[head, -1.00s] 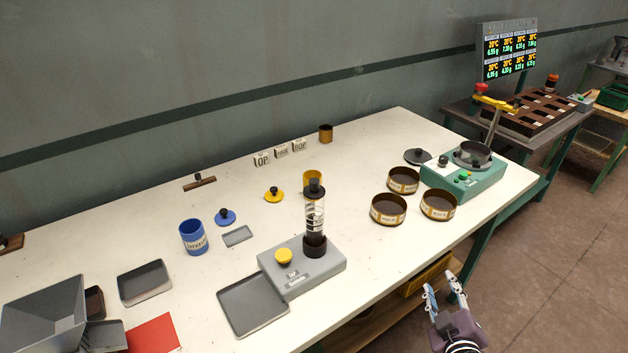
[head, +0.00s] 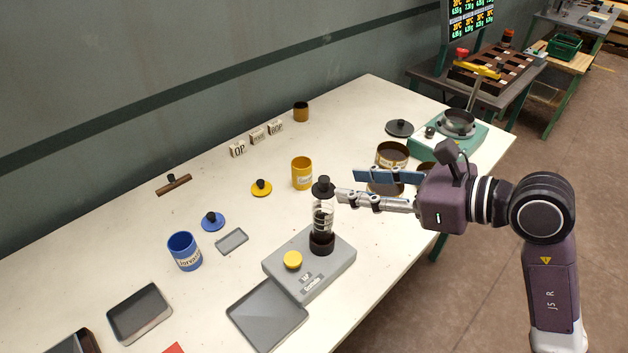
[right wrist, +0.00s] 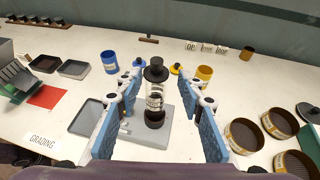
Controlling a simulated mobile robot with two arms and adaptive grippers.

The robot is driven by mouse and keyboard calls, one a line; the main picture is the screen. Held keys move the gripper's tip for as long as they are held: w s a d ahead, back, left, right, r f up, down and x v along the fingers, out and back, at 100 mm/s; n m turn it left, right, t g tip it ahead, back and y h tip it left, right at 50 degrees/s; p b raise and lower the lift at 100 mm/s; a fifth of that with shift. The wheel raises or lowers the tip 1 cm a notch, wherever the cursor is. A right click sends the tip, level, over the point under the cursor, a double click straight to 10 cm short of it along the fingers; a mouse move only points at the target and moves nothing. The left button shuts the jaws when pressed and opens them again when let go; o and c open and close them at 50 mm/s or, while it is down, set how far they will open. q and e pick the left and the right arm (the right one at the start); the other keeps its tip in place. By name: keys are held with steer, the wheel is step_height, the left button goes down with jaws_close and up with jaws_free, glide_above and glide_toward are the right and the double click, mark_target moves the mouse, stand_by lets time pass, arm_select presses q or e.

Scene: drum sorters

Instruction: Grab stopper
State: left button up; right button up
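The black stopper (head: 323,187) has a round knob and sits on top of an upright clear cylinder (head: 322,218) with a black base. The cylinder stands on a grey device (head: 335,262) with a yellow button. My right gripper (head: 349,184) is open and empty, just right of the stopper at about its height, fingers pointing left. In the right wrist view the stopper (right wrist: 156,70) appears between the two spread blue-padded fingers, ahead of the fingertips. I cannot tell the exact gap. My left gripper is not in view.
A yellow cup (head: 301,173), yellow lid (head: 261,188), blue lid (head: 213,221) and blue cup (head: 184,251) stand nearby. A grey tray (head: 266,314) lies in front of the device. Brown round sieves (head: 392,154) are partly behind my gripper.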

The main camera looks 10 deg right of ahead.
mark_target(329, 184)
steer(key=shift+p+x, duration=0.3)
steer(key=shift+x, duration=0.5)
steer(key=x, duration=0.1)
steer(key=p+x, duration=0.1)
steer(key=x, duration=0.1)
steer(key=p+x, duration=0.1)
steer(key=shift+a+r, duration=0.2)
steer(key=shift+a, duration=0.2)
steer(key=shift+w+a+f, duration=0.3)
steer(key=shift+w+a, duration=0.05)
steer(key=shift+a, duration=0.05)
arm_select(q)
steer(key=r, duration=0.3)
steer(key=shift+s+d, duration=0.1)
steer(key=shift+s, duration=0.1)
arm_select(e)
steer(key=shift+f, duration=0.1)
jaws_close()
